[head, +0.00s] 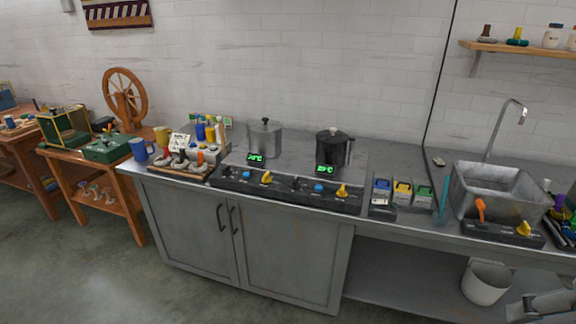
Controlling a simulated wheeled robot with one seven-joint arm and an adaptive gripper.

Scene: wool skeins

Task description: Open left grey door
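The left grey door (182,235) is the left one of two doors in the cabinet under the steel counter. It looks shut, flush with the cabinet front. Its dark curved handle (221,218) is near its right edge, by the seam between the doors. The right grey door (290,258) also looks shut, and its dark handle (235,221) is just right of the seam. My gripper's fingers do not show in this view. A grey part at the lower right corner looks like my own arm.
The counter (385,228) holds two pots, control panels with yellow knobs (342,190), and a sink (497,188). A white bucket (486,284) stands on the open lower shelf at right. A wooden table (68,172) stands left of the cabinet. The floor (105,280) before the doors is clear.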

